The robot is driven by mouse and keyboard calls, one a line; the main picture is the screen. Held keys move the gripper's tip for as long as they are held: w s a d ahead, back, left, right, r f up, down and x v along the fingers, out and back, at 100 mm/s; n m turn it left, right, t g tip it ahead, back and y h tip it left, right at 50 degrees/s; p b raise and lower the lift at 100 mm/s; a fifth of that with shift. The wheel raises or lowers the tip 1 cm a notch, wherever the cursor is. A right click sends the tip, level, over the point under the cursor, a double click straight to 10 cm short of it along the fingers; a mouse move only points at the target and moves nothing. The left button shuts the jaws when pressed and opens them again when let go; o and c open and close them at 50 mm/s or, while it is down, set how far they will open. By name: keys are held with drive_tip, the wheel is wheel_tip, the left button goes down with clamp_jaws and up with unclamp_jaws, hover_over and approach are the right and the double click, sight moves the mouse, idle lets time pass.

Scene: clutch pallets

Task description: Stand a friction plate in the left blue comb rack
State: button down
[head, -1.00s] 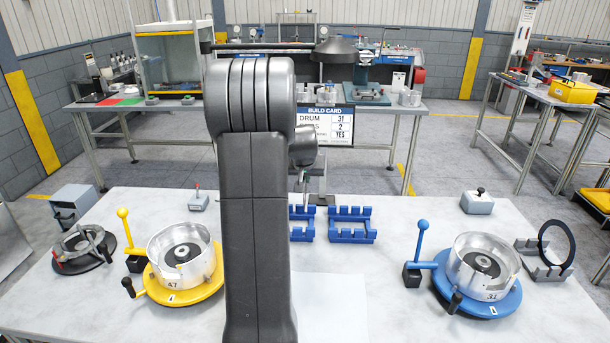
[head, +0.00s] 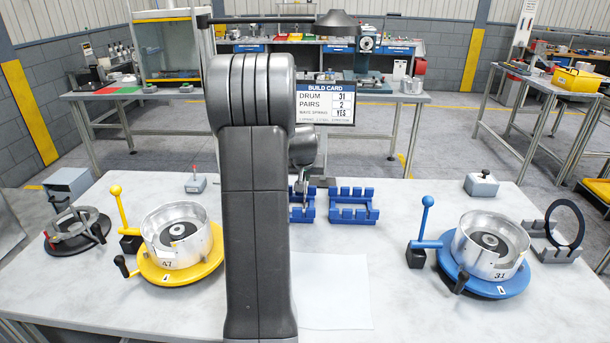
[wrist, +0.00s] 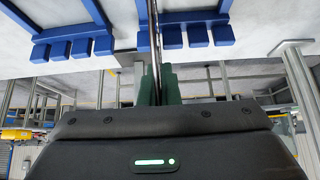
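My gripper (wrist: 157,88) has its two green pads closed on a thin friction plate (wrist: 154,40), seen edge-on in the wrist view. In the head view my gripper (head: 304,188) is low at the left blue comb rack (head: 296,213), near its right side. My arm hides the left part of that rack. In the wrist view the plate stands upright beside the end teeth of a blue rack (wrist: 197,36), which seems to be this same one. I cannot tell whether its lower edge is in a slot. The right blue rack (head: 353,214) looks empty.
The yellow drum fixture (head: 178,275) is left and the blue one (head: 485,285) right, each with an upright lever. A black ring (head: 551,212) stands in a grey holder at far right. The build card (head: 325,103) stands behind the racks.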

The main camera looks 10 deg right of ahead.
drive_tip(key=shift+f, duration=0.4)
drive_tip(key=c, duration=1.6)
unclamp_jaws()
drive_tip(key=shift+r+p, duration=2.3)
drive_tip(key=shift+r, duration=1.7)
drive_tip(key=shift+f, duration=0.15)
